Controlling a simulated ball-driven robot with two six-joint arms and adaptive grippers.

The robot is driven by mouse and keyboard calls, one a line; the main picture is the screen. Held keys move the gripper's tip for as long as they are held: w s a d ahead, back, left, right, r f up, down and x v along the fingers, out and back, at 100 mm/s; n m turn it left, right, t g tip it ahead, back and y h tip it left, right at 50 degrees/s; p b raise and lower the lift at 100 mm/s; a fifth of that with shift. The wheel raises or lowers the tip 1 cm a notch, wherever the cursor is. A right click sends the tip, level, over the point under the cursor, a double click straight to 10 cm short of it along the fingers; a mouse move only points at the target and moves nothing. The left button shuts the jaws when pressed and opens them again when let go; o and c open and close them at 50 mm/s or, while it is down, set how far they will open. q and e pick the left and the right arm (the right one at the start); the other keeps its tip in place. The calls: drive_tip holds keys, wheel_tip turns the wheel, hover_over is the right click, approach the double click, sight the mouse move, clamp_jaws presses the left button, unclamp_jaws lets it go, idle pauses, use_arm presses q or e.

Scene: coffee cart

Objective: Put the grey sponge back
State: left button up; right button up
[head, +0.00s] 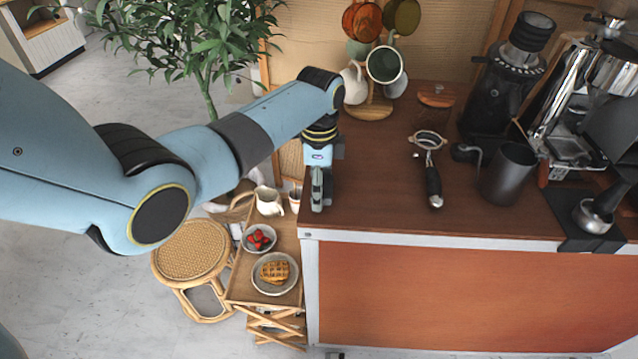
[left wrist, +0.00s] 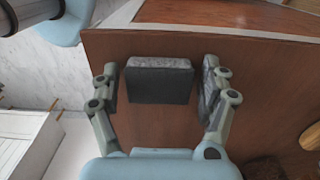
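The grey sponge (left wrist: 160,80) shows in the left wrist view as a dark block with a lighter grey edge, on the brown counter top. My left gripper (left wrist: 160,95) is open, with one finger on each side of the sponge and a small gap on both sides. In the head view my left gripper (head: 320,190) points down over the counter's front left corner. The sponge cannot be made out there, apparently hidden by the gripper. My right gripper is in neither view.
On the counter (head: 385,205) stand a mug tree (head: 370,105), a portafilter (head: 431,165), a dark pitcher (head: 508,172) and a grinder (head: 500,85). A low wooden side table (head: 240,285) with food bowls and a rattan stool (head: 190,250) stand left of the counter.

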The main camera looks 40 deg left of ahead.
use_arm(q)
drive_tip(key=shift+o, duration=0.2)
drive_tip(key=shift+r, duration=0.55)
wheel_tip(320, 180, up, 11)
drive_tip(key=shift+r, duration=0.15)
